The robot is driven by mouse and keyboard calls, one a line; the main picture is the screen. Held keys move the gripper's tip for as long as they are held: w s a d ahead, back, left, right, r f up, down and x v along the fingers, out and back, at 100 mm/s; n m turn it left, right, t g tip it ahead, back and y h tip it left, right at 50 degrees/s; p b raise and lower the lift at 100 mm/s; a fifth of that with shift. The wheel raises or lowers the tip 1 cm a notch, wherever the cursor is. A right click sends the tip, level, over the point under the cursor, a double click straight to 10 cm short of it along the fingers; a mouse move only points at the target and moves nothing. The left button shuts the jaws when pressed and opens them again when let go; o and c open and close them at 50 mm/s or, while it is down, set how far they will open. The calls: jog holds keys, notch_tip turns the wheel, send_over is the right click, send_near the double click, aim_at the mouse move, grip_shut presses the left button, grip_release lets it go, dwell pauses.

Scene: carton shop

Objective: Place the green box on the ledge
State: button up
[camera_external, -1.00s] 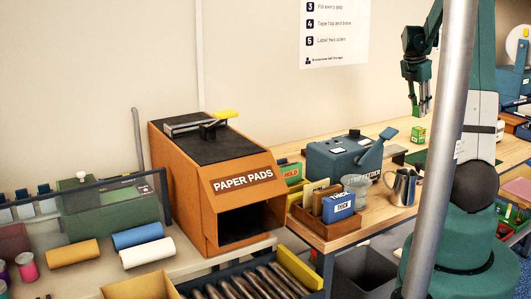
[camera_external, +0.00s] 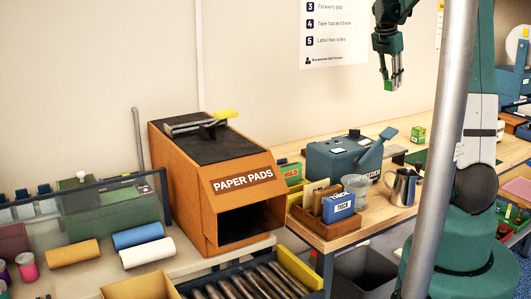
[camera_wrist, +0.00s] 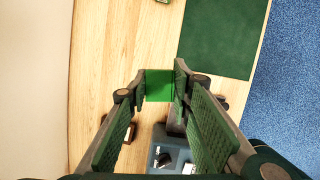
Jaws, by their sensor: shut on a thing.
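The green box (camera_wrist: 159,86) shows as a plain bright green face between the fingertips in the wrist view. My gripper (camera_wrist: 160,78) is shut on it, one finger on each side. In the external view my gripper (camera_external: 391,84) hangs high above the workbench, fingers down, with a small patch of the green box (camera_external: 388,86) at its tips. Most of the box is hidden by the fingers. I cannot tell which surface is the ledge.
An orange paper pads dispenser (camera_external: 187,185) with a dark top stands left. A blue tape feeder (camera_external: 330,160), a metal jug (camera_external: 403,187) and a tray of boxes (camera_external: 302,214) sit on the bench. Another green-and-yellow box (camera_external: 418,134) stands farther back. A pole (camera_external: 442,150) blocks part of the view.

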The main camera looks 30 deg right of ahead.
jog(key=w+a+n, duration=0.2)
jog(key=w+a, duration=0.4)
jog(key=a, duration=0.5)
jog(key=w+a+n+t+b, duration=0.1)
jog(key=w+a, duration=0.5)
jog(key=a, duration=0.5)
jog(key=w+a+n, duration=0.2)
jog(key=w+a, duration=0.5)
jog(key=a, duration=0.5)
jog(key=w+a+n+t+y+b, duration=0.15)
jog(key=a+n, duration=0.25)
jog(key=a, duration=3.5)
jog(key=s+a+n, duration=0.2)
jog(key=s+a, duration=0.3)
jog(key=a, duration=0.9)
jog(key=s+a+n, duration=0.2)
jog(key=s+a, duration=0.3)
jog(key=a, duration=0.9)
jog(key=s+a+n+y+b, duration=0.1)
jog(key=s+a+n, duration=0.1)
jog(key=s+a, duration=0.9)
jog(key=s+a+n+y+b, duration=0.1)
jog(key=s+a, duration=0.7)
jog(key=a, duration=0.5)
notch_tip(320, 180, down, 26)
jog(key=shift+d, duration=0.25)
jog(key=shift+f, duration=0.1)
